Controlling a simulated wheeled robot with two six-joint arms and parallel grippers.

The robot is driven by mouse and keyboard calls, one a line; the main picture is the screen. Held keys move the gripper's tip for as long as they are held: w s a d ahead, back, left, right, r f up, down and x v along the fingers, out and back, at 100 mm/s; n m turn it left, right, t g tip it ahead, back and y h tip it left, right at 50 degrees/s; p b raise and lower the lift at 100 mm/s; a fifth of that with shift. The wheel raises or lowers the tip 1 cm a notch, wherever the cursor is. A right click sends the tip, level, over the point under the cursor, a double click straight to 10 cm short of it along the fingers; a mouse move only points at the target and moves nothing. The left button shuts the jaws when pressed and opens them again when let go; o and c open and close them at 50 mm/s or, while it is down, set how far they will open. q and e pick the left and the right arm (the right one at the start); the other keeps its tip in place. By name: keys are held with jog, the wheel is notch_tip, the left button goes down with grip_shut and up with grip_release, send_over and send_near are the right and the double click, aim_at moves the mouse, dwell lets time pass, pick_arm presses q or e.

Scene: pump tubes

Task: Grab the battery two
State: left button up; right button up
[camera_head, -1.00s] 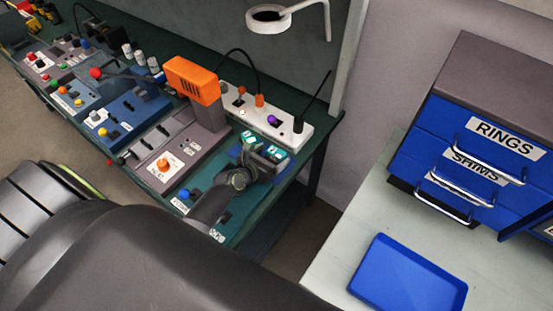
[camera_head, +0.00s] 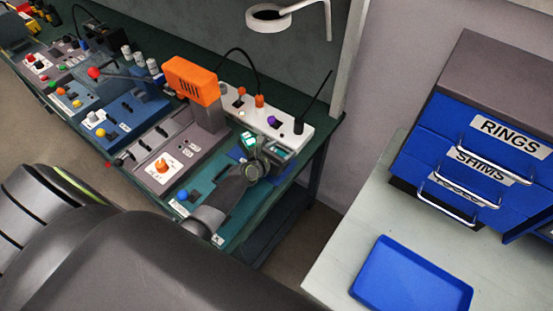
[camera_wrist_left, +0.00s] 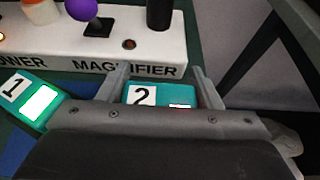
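Battery two (camera_wrist_left: 150,95), a teal block with a white "2" label, lies between the two fingers of my left gripper (camera_wrist_left: 161,85) in the left wrist view. The fingers are apart, one on each side of it; little gap shows, and I see no clear grip. Its lower part is hidden by the gripper body. Battery one (camera_wrist_left: 32,98), teal with a "1" label and a bright panel, lies to the left, outside the fingers. In the head view my left gripper (camera_head: 263,160) is at the batteries near the bench's right end. My right gripper is not in view.
A white magnifier console (camera_head: 290,127) with knobs stands just behind the batteries. An orange-headed device (camera_head: 191,80) stands to the left on the green bench (camera_head: 325,135). At right are blue drawers (camera_head: 440,145) and an empty blue tray (camera_head: 412,280) on a pale table.

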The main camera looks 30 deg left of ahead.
pick_arm(q)
jog(key=c, duration=0.5)
jog(key=shift+c, duration=0.9)
jog(key=shift+r, duration=0.15)
